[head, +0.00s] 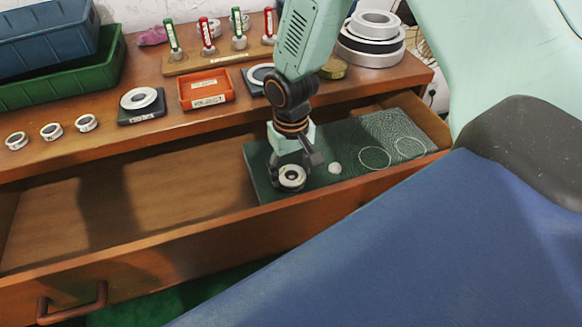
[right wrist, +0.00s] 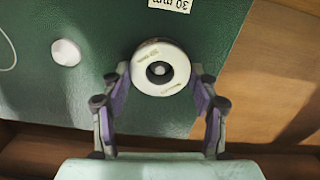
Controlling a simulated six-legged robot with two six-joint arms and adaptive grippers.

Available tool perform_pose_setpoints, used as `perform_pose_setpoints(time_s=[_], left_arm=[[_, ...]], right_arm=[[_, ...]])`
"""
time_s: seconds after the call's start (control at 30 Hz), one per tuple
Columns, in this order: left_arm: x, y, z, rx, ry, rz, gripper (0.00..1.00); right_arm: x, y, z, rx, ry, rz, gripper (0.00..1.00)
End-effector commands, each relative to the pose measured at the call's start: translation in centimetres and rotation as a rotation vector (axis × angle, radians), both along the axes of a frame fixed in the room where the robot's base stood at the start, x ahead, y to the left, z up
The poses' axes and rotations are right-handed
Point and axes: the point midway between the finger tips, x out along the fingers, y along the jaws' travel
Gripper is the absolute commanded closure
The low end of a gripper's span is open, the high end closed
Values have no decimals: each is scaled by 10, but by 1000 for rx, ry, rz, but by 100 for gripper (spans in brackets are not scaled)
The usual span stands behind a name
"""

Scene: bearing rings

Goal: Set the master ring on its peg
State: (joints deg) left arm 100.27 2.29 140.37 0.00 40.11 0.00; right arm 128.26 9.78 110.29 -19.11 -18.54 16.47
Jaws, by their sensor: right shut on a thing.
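The master ring (head: 291,177) is a pale, thick ring with a dark hole and small print on its face. My right gripper (head: 291,168) is shut on it, over the left part of the green mat in the open drawer. In the right wrist view the ring (right wrist: 160,50) sits between the tips of my right gripper (right wrist: 160,93). A light peg tip (right wrist: 159,70) shows inside its hole, so the ring appears to be around the peg. I cannot tell whether it rests on the mat. My left gripper is not in view.
The green mat (head: 380,132) has a white peg (head: 335,168) and two drawn circles right of the ring. The drawer's left part (head: 150,205) is empty. Its front wall (head: 200,240) stands close. Small rings, a red tray (head: 207,91) and stacked rings (head: 370,45) stand on the bench.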

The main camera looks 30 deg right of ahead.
Motion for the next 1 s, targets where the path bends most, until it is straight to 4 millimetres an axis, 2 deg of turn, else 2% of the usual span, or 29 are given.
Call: perform_pose_setpoints(time_s=[0.13, 0.17, 0.4, 0.47, 0.8, 0.87, 1.0], left_arm=[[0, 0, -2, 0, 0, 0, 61], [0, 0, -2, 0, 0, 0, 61], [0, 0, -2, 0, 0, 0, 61], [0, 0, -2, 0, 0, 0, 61], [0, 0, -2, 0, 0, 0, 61], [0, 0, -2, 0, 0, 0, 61], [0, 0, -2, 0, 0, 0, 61]], right_arm=[[0, 0, -4, 0, -1, 0, 90], [1, 0, -4, 0, -1, 0, 38], [0, 0, -3, 0, -1, 0, 18], [0, 0, -3, 0, -1, 0, 13], [0, 0, -2, 0, 0, 0, 13], [0, 0, 2, 0, -1, 0, 13], [1, 0, 22, 1, -4, 0, 13]])
